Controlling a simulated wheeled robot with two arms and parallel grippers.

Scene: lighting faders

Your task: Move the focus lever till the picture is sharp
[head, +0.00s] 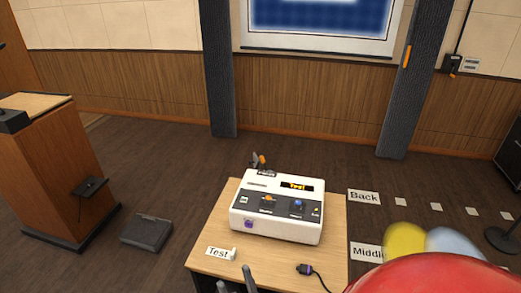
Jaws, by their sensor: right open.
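My left gripper is out of view.
A "Test" card (219,253) lies on the table (334,225), with a black plug and cable (306,270) at its front right. Large red, yellow and blue rounded shapes (430,275) fill the lower right. A wooden lectern (55,165) stands left.

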